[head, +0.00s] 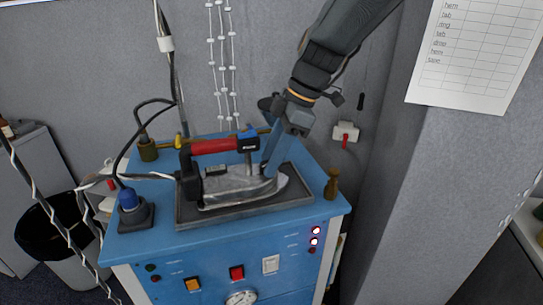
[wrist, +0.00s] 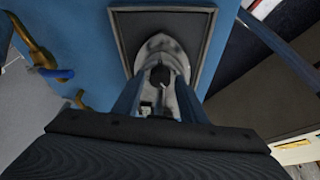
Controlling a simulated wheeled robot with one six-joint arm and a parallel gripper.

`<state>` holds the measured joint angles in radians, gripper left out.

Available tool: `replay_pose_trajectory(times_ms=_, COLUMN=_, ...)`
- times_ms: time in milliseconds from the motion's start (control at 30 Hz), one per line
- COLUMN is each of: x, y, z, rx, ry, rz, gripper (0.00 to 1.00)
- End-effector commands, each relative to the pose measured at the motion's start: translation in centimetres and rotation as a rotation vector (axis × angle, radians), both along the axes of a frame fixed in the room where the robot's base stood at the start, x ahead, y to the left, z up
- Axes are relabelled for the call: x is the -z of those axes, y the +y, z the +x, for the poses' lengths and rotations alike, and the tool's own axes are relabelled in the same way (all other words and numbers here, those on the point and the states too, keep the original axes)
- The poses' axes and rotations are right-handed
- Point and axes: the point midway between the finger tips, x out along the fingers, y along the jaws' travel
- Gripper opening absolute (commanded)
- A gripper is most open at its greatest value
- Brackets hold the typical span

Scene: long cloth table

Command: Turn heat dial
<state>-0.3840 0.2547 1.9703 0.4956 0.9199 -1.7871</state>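A steam iron (head: 240,185) with a silver body and a red handle (head: 214,146) lies on a dark tray (head: 195,220) on top of a blue cabinet. My gripper (head: 270,168) points down at the front part of the iron, close to its top. In the wrist view, my gripper's two fingers are spread on either side of a small dark round knob, likely the heat dial (wrist: 160,76), on the silver soleplate body (wrist: 158,44). Whether the fingers touch the knob I cannot tell. In the head view, the fingers hide the knob.
The blue cabinet (head: 190,255) has buttons, red lights (head: 315,236) and a gauge (head: 241,297) on its front. A brass post (head: 332,184) stands at its right edge. A blue-capped fitting (head: 131,205) with a hose stands at the left. A grey wall pillar (head: 415,190) is close on the right.

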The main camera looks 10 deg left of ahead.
Motion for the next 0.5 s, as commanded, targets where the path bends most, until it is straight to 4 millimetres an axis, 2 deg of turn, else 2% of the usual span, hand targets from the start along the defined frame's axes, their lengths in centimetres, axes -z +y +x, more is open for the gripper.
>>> replay_pose_trajectory(times_ms=33, x=-0.02, y=0.00, z=0.01, rx=0.000, ry=0.000, rz=0.000, gripper=0.29)
replay_pose_trajectory(times_ms=167, x=-0.03, y=-0.01, z=0.01, rx=0.000, ry=0.000, rz=0.000, gripper=0.07)
replay_pose_trajectory(times_ms=200, x=-0.03, y=-0.01, z=0.01, rx=0.000, ry=0.000, rz=0.000, gripper=0.04)
replay_pose_trajectory(times_ms=333, x=0.03, y=0.00, z=0.02, rx=0.025, ry=-0.003, rz=0.000, gripper=0.04)
replay_pose_trajectory(times_ms=500, x=0.15, y=0.02, z=-0.08, rx=0.154, ry=-0.003, rz=0.002, gripper=0.04)
